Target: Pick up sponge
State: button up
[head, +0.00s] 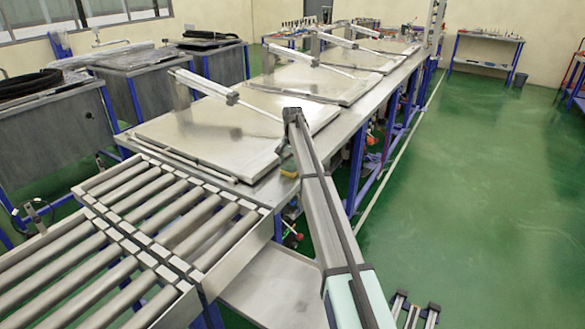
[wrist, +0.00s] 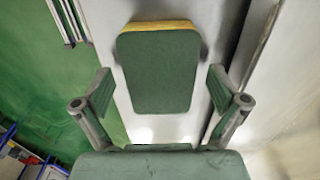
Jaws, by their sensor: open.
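The sponge (wrist: 158,70) has a dark green face and a yellow edge, and it fills the middle of the wrist view. It lies on a pale metal surface near its edge. My gripper (wrist: 161,90) is open, with one finger on each side of the sponge in that view and gaps between. I cannot tell how much height separates the fingertips from the sponge. In the head view a small yellowish patch (head: 289,174) at the table's right edge, beside my arm, may be the sponge. My gripper is mostly hidden there by my arm.
The long metal table (head: 255,193) carries several flat lids (head: 215,130) with pneumatic cylinders (head: 205,86) above them. A roller conveyor (head: 130,215) stands at the front left. Grey workbenches (head: 60,135) line the left. The green floor (head: 470,190) on the right is open.

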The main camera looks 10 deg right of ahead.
aim_at(292, 164)
jog(key=c, duration=0.9)
jog(key=shift+o, duration=0.2)
jog(key=shift+r, duration=0.15)
notch_tip(292, 164, up, 20)
jog(key=b, duration=0.5)
jog(key=shift+o, duration=0.4)
jog(key=c, duration=0.4)
